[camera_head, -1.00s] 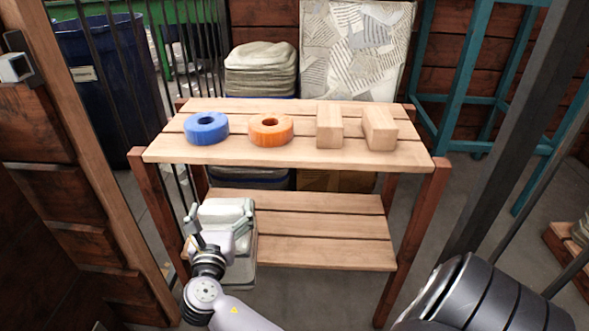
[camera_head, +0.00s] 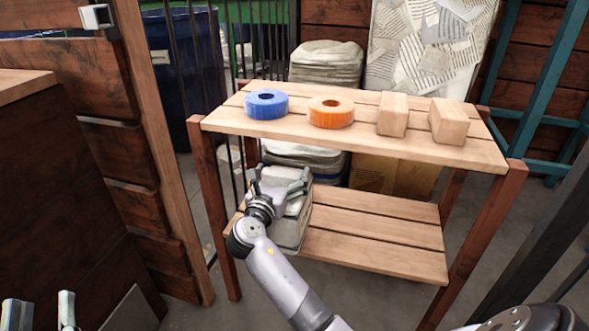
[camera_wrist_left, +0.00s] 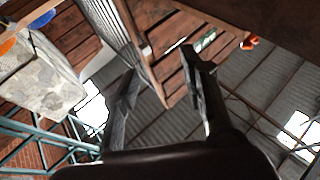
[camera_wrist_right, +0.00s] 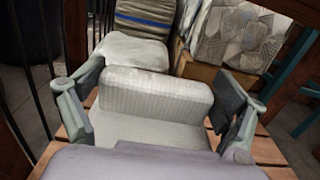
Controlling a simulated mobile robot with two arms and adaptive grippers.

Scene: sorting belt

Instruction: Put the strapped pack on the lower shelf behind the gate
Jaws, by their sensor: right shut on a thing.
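The pale grey pack (camera_head: 291,232) is at the left end of the lower shelf (camera_head: 375,240) of a wooden rack. My right gripper (camera_head: 279,184) is shut on its upper part. In the right wrist view the pack (camera_wrist_right: 158,95) sits between both fingers; whether it rests fully on the boards is unclear, and no strap can be made out. My left gripper (camera_head: 38,312) is open and empty at the bottom left, away from the rack; its spread fingers also show in the left wrist view (camera_wrist_left: 163,85). A plank panel with a latch, perhaps the gate (camera_head: 145,205), stands left of the rack.
The upper shelf (camera_head: 360,140) holds a blue ring (camera_head: 266,108), an orange ring (camera_head: 331,117) and two wooden blocks (camera_head: 393,118) (camera_head: 449,125). Dark bars and a blue bin (camera_head: 186,75) stand behind at the left. The lower shelf's right part is bare.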

